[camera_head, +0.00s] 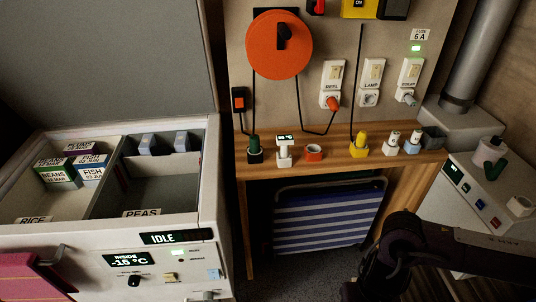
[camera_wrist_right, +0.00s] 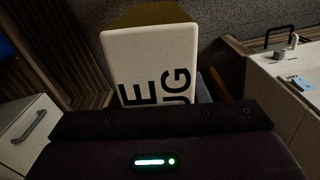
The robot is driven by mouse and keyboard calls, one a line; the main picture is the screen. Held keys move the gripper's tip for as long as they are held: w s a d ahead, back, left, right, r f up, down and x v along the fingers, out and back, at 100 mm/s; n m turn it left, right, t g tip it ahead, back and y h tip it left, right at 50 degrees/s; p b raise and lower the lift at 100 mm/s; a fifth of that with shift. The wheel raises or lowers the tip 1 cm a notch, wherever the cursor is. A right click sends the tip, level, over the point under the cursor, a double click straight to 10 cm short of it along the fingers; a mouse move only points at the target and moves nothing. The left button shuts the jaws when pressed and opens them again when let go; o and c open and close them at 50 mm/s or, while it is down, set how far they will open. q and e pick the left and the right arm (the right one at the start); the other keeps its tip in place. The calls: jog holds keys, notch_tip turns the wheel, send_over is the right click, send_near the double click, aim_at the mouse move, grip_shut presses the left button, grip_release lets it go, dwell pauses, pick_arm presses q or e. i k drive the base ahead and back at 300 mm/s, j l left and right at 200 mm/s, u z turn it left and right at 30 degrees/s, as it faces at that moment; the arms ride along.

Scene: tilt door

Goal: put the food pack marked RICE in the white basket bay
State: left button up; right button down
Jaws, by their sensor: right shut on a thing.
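My right gripper (camera_wrist_right: 162,122) is shut on a pack (camera_wrist_right: 150,50) in the right wrist view. The pack has a white face and an olive-yellow side. Its visible lettering ends in "E" and "UG"; my gripper hides the rest. In the head view my right arm is at the lower right, its gripper out of frame. The open freezer (camera_head: 222,190) has a pale left bay (camera_head: 75,200) and a darker right bay (camera_head: 150,185). A RICE label (camera_head: 35,219) shows at the left bay's near edge, a PEAS label (camera_head: 141,212) at the right one's. My left gripper is not in view.
Packs marked PLUMS, FISH (camera_head: 90,173) and BEANS (camera_head: 55,175) fill the left bay's far part. A raised grey lid (camera_head: 110,60) stands behind. A wooden shelf (camera_head: 340,140) with plugs is right of the freezer. The left bay's near middle looks clear.

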aim_at(69, 218)
jog(key=k+j+u, duration=0.15)
jog(key=j, duration=1.25)
jog(key=j+u, duration=0.1)
jog(key=j, duration=1.35)
jog(key=k, duration=0.05)
